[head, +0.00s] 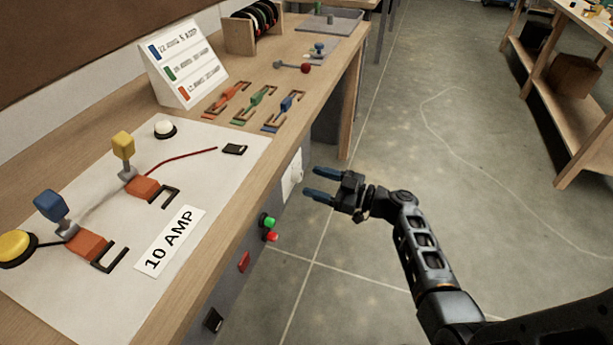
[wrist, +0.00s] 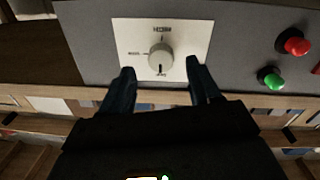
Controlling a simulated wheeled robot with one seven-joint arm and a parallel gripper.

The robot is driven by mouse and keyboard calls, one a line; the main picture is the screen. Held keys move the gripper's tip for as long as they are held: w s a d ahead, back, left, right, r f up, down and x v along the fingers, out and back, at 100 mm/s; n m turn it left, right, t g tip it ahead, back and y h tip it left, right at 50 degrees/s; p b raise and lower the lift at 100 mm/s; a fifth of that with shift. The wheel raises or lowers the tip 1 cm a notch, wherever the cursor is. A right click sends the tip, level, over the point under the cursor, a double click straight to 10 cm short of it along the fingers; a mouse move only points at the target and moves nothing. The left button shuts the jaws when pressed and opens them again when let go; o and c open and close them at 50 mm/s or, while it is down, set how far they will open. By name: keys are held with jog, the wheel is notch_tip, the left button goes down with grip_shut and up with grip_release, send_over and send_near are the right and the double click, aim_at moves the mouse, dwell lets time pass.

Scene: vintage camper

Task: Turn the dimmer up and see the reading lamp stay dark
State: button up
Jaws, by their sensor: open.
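The dimmer looks to be the round grey knob on a white plate on the bench's front panel. In the wrist view the knob (wrist: 160,57) sits between and just beyond my gripper's fingertips (wrist: 162,75), with its dark mark toward the bottom label. The plate (head: 291,176) shows edge-on in the head view. My gripper (head: 309,181) is open and empty, its blue fingers pointing at the plate; contact is not visible. No lamp is clearly marked as the reading lamp; a white dome (head: 165,128) on the board looks unlit.
Green (head: 267,221) and red (head: 271,236) buttons sit beside the plate on the front panel. On the bench are a "10 AMP" card (head: 170,242), blue and yellow levers, a yellow dome (head: 15,247), several coloured fuses and a label stand (head: 185,68).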

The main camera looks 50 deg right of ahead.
aim_at(301, 178)
jog(key=shift+x, duration=1.75)
jog(key=shift+s, duration=0.1)
jog(key=shift+f, duration=0.1)
jog(key=c, duration=1)
